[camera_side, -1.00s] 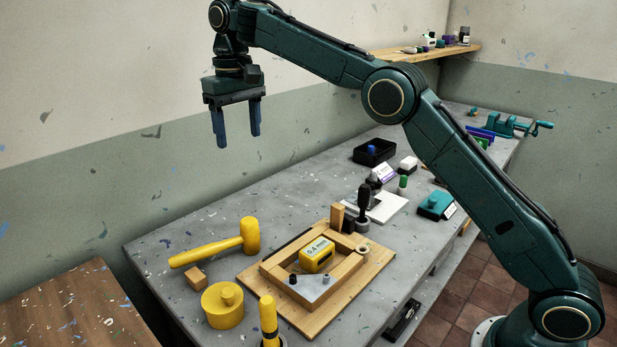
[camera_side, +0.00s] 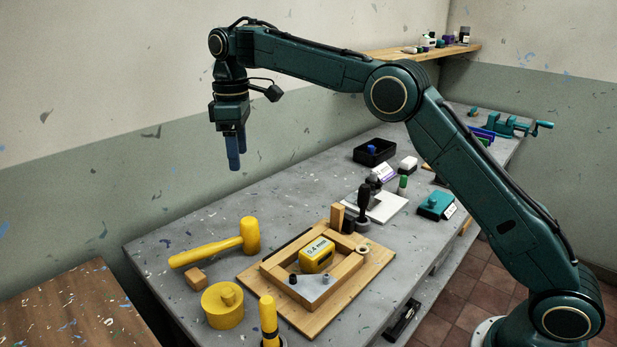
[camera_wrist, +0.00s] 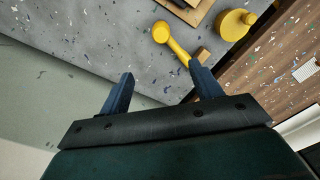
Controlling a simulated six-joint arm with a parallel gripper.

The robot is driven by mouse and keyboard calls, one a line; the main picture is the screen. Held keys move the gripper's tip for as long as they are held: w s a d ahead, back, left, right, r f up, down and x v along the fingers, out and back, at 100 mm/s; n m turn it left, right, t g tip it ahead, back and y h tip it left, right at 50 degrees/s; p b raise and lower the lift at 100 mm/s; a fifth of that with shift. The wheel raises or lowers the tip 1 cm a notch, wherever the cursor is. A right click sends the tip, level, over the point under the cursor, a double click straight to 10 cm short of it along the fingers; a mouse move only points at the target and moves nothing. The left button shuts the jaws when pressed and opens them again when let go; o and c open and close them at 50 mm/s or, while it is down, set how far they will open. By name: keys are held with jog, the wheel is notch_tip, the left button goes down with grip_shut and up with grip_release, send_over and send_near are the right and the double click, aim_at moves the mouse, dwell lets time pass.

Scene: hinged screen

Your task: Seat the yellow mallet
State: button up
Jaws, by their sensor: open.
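The yellow mallet (camera_side: 218,244) lies on its side on the grey bench (camera_side: 310,205), its head (camera_side: 250,235) toward the right and its handle pointing left. Near the handle is a small wooden block (camera_side: 195,279); whether they touch is hard to tell. In the wrist view the mallet (camera_wrist: 172,40) shows beyond my fingers. My gripper (camera_side: 236,167) is open and empty, pointing down, well above the bench and the mallet. In the wrist view its two blue fingers (camera_wrist: 160,82) stand apart with nothing between them.
A wooden board with a frame (camera_side: 272,283) holds a yellow labelled block (camera_side: 316,255). A round yellow lidded pot (camera_side: 223,308) and an upright yellow handle (camera_side: 268,320) stand in front. A black tray (camera_side: 375,152) sits farther back. A brown table (camera_side: 75,312) is at left.

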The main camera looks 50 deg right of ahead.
notch_tip(320, 180, down, 4)
jog(key=n, duration=1.5)
send_over(248, 220)
notch_tip(248, 220, down, 4)
jog(key=shift+a, duration=0.1)
jog(key=shift+f, duration=0.1)
jog(key=shift+f, duration=4.2)
jog(key=shift+f, duration=2.6)
